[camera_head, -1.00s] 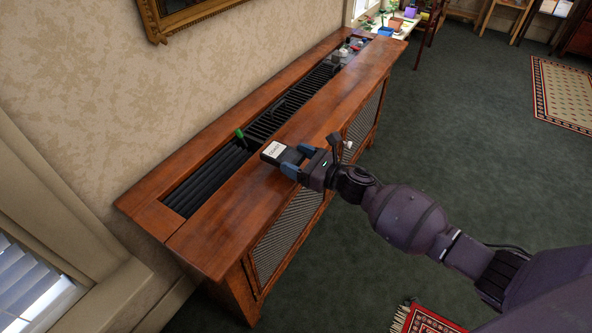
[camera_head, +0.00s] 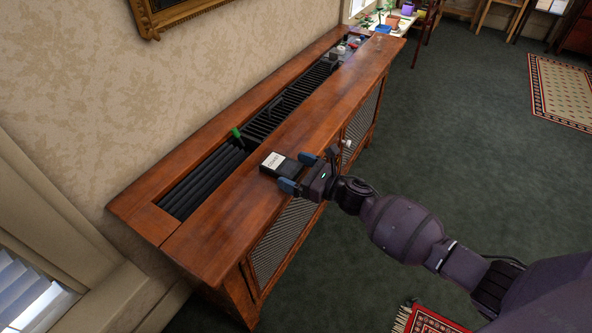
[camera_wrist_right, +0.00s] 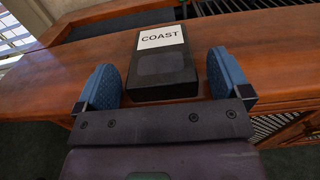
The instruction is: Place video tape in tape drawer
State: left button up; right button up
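The video tape (camera_head: 288,168) is a black cassette with a white label. It lies flat on the wooden cabinet top, beside the long recess. In the right wrist view the tape (camera_wrist_right: 162,68) shows the label "COAST". My right gripper (camera_head: 298,172) is open around the tape's near end. In the wrist view its blue fingers (camera_wrist_right: 166,80) stand on either side with a gap to each side of the tape. The recess (camera_head: 207,180) holds dark long bars and a slatted part; I cannot tell whether it is the tape drawer. My left gripper is not in view.
A green-topped item (camera_head: 237,133) stands at the recess. Small items (camera_head: 342,50) sit at its far end. The cabinet top (camera_head: 215,245) is bare toward the near left. A wall with a gilt frame (camera_head: 170,15) rises behind. Open carpet (camera_head: 460,150) lies to the right.

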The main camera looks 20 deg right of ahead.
jog(key=shift+r, duration=0.15)
jog(key=shift+s+d, duration=0.1)
jog(key=shift+d, duration=0.05)
jog(key=p+v, duration=0.1)
jog(key=v, duration=1.1)
jog(key=s+f+n+g+h, duration=0.1)
jog(key=s+f+n+h, duration=0.1)
jog(key=s+n, duration=0.7)
jog(key=s+f+n+g+h, duration=0.1)
jog(key=s+f+n+h, duration=0.1)
jog(key=s+n+h, duration=0.3)
jog(key=s+f+n+g+h, duration=0.2)
jog(key=s+n+h, duration=0.1)
jog(key=s+n, duration=1.1)
jog(key=n, duration=0.2)
jog(key=shift+a+f+n+h, duration=0.25)
jog(key=shift+f+n+h, duration=0.05)
jog(key=shift+f+h, duration=0.1)
jog(key=shift+o, duration=0.5)
jog(key=shift+s+m, duration=0.3)
jog(key=shift+m, duration=0.1)
